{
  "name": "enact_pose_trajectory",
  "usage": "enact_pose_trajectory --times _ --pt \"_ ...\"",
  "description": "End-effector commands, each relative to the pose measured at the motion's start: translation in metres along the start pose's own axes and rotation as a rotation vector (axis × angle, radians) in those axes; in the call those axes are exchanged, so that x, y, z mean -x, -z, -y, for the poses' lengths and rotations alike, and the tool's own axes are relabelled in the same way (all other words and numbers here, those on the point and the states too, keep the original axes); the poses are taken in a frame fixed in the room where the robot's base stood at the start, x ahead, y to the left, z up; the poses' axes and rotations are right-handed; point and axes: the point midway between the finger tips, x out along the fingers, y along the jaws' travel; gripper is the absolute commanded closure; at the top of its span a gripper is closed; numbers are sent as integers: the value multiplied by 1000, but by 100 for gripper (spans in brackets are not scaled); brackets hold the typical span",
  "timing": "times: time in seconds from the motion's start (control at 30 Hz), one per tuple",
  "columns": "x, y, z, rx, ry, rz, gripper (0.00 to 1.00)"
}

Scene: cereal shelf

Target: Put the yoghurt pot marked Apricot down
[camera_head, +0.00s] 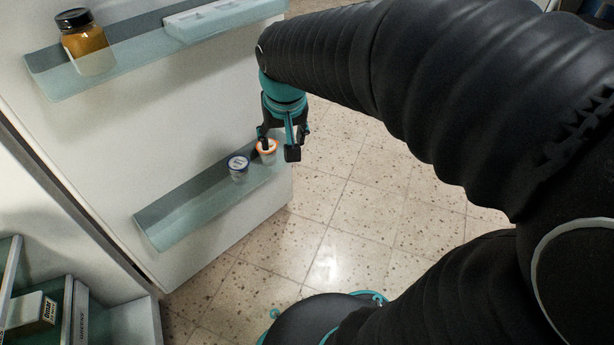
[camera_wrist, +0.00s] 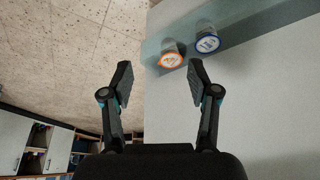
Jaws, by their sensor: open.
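A pot with an orange-rimmed lid (camera_head: 267,146) stands upright on the lower door shelf (camera_head: 170,226), near its right end. I cannot read its label, so I cannot tell whether it says Apricot. It also shows in the wrist view (camera_wrist: 170,60), just beyond the fingertips. A pot with a blue-rimmed lid (camera_head: 238,166) stands to its left on the same shelf and shows in the wrist view (camera_wrist: 207,43). My gripper (camera_head: 279,149) is open above and around the orange-lidded pot in the head view. In the wrist view my gripper (camera_wrist: 158,82) has its fingers spread with nothing between them.
An upper door shelf (camera_head: 130,62) holds a dark-lidded jar (camera_head: 85,42) and a pale tray (camera_head: 220,18). Cartons (camera_head: 30,313) stand at the lower left. The lower shelf is empty left of the blue-lidded pot. Tiled floor (camera_head: 370,215) lies open to the right.

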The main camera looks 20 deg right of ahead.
Motion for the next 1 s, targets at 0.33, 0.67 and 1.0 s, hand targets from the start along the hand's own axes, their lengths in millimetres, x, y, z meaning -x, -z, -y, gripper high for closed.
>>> enact_pose_trajectory --times 0.33,0.67,1.0 --pt "53 -94 -16 114 37 -110 40" --pt "60 -134 -24 166 47 -152 40" --pt "62 -134 -23 168 48 -152 40"
